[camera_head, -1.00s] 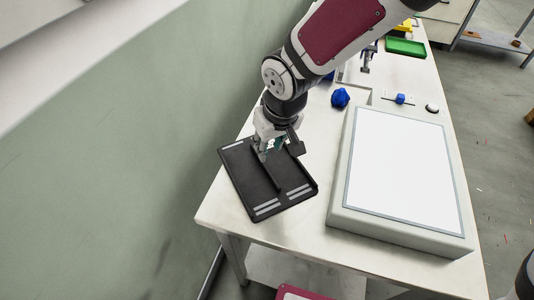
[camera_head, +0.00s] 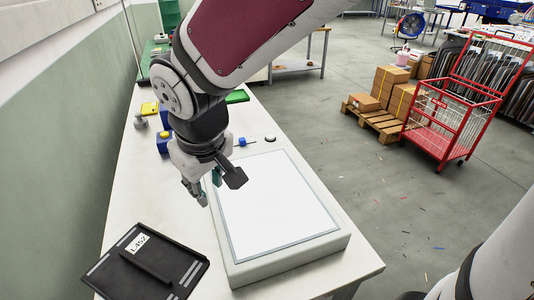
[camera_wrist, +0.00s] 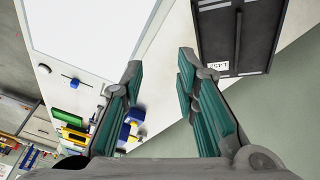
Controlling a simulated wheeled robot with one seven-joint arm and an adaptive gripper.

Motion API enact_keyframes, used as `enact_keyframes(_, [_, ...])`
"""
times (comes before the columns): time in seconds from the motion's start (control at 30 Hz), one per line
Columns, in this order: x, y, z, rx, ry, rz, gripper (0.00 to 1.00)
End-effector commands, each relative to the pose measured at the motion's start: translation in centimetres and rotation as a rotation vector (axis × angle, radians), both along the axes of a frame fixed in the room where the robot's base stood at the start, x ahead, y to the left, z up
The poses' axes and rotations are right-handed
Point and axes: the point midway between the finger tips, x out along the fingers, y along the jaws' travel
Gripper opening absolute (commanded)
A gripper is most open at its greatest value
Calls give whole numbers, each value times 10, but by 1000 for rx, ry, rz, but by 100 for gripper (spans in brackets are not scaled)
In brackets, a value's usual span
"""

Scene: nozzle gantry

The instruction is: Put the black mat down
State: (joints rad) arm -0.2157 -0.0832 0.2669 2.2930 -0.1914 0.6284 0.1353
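The black mat (camera_head: 186,261) lies flat on the near left of the table, with a raised bar across it, grey strips and a white label. It also shows in the wrist view (camera_wrist: 217,40) at the upper right, apart from my fingers. My gripper (camera_head: 203,196) is above the table, beyond the mat and near the left edge of the white-topped panel (camera_head: 270,205). In the wrist view my gripper (camera_wrist: 158,95) has its two green-padded fingers apart with nothing between them.
The white table (camera_head: 125,200) holds a blue block (camera_head: 163,142), a small blue knob (camera_head: 242,142) and a black round button (camera_head: 270,138) beyond the panel. A red cage cart (camera_head: 445,130) and a pallet of boxes (camera_head: 385,100) stand on the floor at right.

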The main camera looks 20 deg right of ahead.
Motion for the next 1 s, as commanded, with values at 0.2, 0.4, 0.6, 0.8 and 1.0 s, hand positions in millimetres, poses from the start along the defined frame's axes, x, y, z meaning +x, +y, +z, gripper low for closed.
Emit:
enact_keyframes(0.2, [-47,-88,48,20,-51,-216,28])
enact_keyframes(0.4, [-102,-136,66,84,-74,-372,28])
enact_keyframes(0.6, [-136,-153,69,138,-84,-446,28])
enact_keyframes(0.8, [-143,-156,69,150,-85,-458,28])
enact_keyframes(1.0, [-142,-156,69,149,-85,-458,28])
